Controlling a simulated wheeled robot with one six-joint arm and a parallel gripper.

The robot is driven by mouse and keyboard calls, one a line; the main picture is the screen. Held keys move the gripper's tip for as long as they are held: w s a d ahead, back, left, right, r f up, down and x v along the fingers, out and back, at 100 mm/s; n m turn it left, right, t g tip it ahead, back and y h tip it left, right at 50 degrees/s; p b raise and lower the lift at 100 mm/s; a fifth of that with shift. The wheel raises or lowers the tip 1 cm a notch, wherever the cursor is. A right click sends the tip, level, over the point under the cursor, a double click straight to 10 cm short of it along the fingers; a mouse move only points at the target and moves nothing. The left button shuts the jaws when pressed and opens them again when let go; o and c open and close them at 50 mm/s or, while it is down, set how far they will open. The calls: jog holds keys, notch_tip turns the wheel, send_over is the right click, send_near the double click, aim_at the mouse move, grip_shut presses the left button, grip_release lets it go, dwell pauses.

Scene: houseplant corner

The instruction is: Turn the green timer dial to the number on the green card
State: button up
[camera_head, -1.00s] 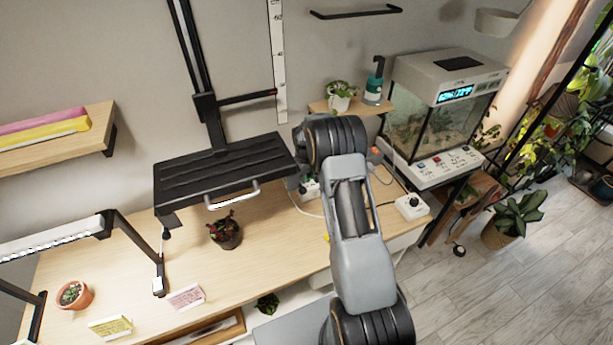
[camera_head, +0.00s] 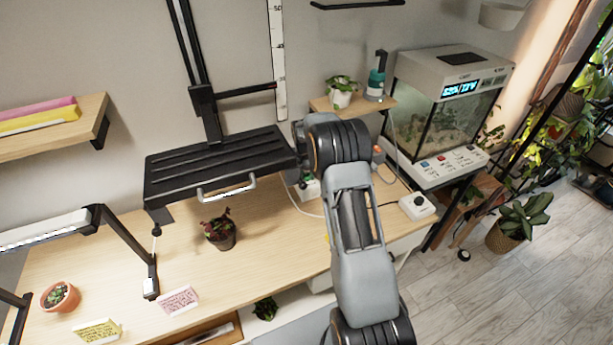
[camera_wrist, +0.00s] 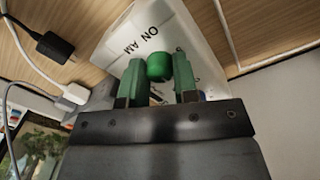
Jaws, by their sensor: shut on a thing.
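The green timer dial (camera_wrist: 159,67) is a round green knob on a white box (camera_wrist: 195,40) with dark lettering. In the wrist view my gripper (camera_wrist: 159,72) has its two green fingers on either side of the dial, shut on it. In the head view the white timer box (camera_head: 311,189) shows partly beside my arm, at the right part of the wooden bench; my gripper is hidden there behind the arm. No green card is visible. A pink card (camera_head: 179,300) and a yellow card (camera_head: 98,331) stand at the bench's front left, their writing too small to read.
A black plug (camera_wrist: 55,46), a white plug (camera_wrist: 75,94) and cables lie beside the timer. A white box with a black knob (camera_head: 416,206) stands at the bench's right end. A black shelf (camera_head: 215,165) overhangs a dark potted plant (camera_head: 220,232). A glass terrarium (camera_head: 440,120) stands right.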

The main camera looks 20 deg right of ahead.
jog(key=shift+m, duration=0.5)
jog(key=o, duration=0.9)
